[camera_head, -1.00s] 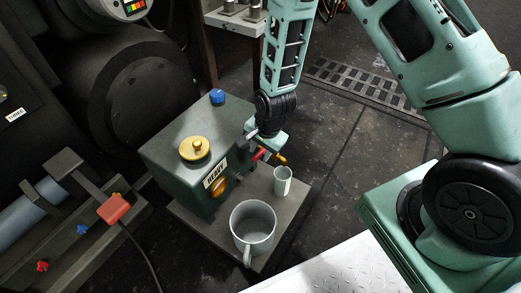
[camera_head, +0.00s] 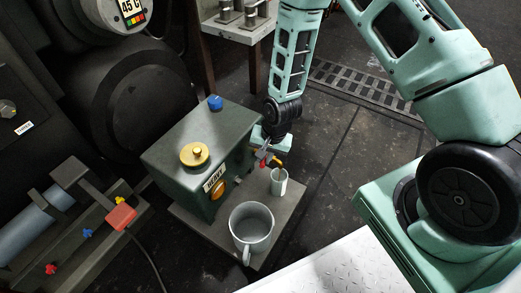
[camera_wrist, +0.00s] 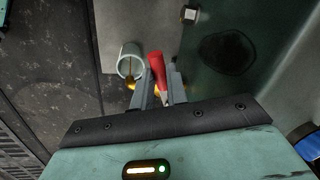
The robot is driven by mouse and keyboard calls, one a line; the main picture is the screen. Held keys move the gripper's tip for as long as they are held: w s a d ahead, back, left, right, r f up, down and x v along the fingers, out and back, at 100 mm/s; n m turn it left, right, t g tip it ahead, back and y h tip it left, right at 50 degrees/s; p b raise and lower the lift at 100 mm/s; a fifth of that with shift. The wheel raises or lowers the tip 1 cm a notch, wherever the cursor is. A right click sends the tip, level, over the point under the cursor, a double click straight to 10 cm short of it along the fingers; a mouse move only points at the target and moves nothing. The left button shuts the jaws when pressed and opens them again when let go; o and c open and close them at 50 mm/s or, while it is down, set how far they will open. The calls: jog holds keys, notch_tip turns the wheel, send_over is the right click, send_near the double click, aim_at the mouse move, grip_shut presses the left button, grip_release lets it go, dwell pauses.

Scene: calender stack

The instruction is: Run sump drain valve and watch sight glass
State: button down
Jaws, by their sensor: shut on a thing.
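The green sump box (camera_head: 200,150) has a yellow cap on top and an amber sight glass (camera_head: 217,190) on its front, below a label. A red valve handle (camera_wrist: 157,68) stands between my fingers in the wrist view. My gripper (camera_head: 264,154) is shut on it, at the box's right side. A yellow spout (camera_head: 279,166) sticks out beside the handle, above a small pale cup (camera_head: 279,184). In the wrist view a thin brown streak shows in the cup's mouth (camera_wrist: 130,62). The level in the sight glass is too small to read.
A large grey mug (camera_head: 251,228) stands on the base plate (camera_head: 287,213) in front. A blue cap (camera_head: 215,103) sits on the box's back corner. A roller stand with a red block (camera_head: 121,217) is at left.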

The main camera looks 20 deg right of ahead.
jog(key=shift+s+d+n+g+p, duration=0.2)
jog(key=shift+d+n+p, duration=0.4)
jog(key=shift+n+p, duration=0.45)
jog(key=shift+s+d+n+g+p, duration=0.2)
jog(key=shift+d+n+p, duration=0.45)
jog(key=shift+n, duration=0.7)
jog(key=c, duration=1.4)
grip_release()
jog(key=shift+r, duration=0.1)
jog(key=d+r+p, duration=0.1)
jog(key=r+p, duration=0.1)
jog(key=r, duration=0.3)
jog(key=d+r+p, duration=0.1)
jog(key=r+p, duration=0.1)
jog(key=r, duration=0.4)
jog(key=d+r+p, duration=0.1)
jog(key=r+p, duration=0.1)
jog(key=r, duration=0.4)
jog(key=shift+s+d, duration=0.1)
jog(key=shift+s, duration=0.2)
dwell(1.7)
